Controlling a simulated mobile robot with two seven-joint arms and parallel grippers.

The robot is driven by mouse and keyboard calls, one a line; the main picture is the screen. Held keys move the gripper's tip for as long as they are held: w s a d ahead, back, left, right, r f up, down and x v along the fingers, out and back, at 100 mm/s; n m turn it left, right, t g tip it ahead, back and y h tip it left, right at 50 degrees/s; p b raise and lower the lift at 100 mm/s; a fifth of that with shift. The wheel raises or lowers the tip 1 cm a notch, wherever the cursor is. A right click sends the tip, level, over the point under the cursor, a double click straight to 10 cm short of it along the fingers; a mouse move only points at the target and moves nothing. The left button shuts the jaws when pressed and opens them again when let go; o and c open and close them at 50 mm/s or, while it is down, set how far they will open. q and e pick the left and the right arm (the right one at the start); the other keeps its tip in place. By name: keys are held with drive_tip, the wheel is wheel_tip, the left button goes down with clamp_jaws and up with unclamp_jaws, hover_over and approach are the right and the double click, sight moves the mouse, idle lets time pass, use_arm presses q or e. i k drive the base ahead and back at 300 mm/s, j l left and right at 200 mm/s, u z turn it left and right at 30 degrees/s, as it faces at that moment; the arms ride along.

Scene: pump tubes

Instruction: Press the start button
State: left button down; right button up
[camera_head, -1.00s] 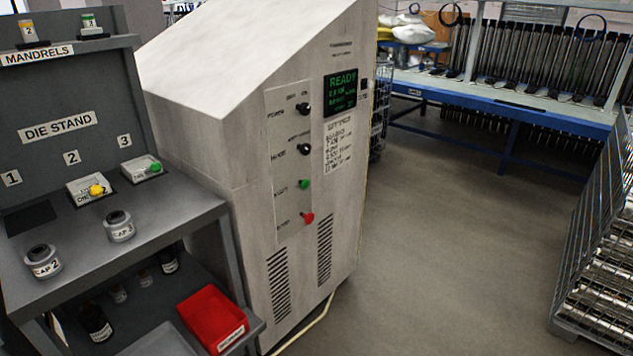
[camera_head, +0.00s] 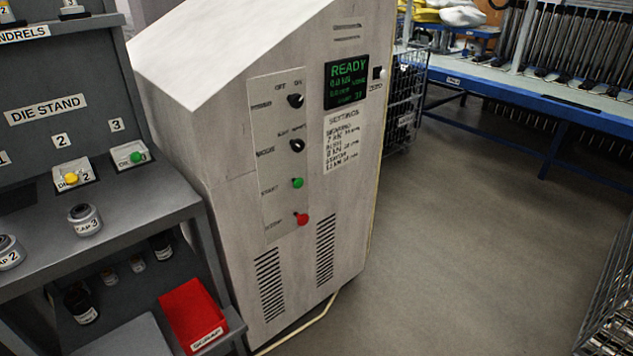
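The green start button (camera_head: 297,183) sits on the light panel (camera_head: 272,200) of a grey-white machine cabinet (camera_head: 300,250). The red stop button (camera_head: 302,219) is just below it, and two black knobs (camera_head: 295,100) are above it. The display (camera_head: 346,81) to the right of the panel is lit and reads READY in green. Neither of my grippers shows in the head view, and nothing covers the start button.
A dark die stand (camera_head: 110,220) with caps and a red bin (camera_head: 195,312) stands close at the left of the cabinet. A blue-edged bench (camera_head: 520,97) is at the back right. A wire cage (camera_head: 612,290) is at the right edge. The floor between is clear.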

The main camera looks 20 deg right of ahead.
sight(298, 183)
drive_tip(key=i+l, duration=0.1)
drive_tip(key=l, duration=0.6)
drive_tip(key=i+l, duration=0.1)
drive_tip(key=l, duration=0.6)
drive_tip(key=i+l, duration=0.1)
drive_tip(key=l, duration=1.3)
drive_tip(key=i+u, duration=0.05)
drive_tip(key=i, duration=0.05)
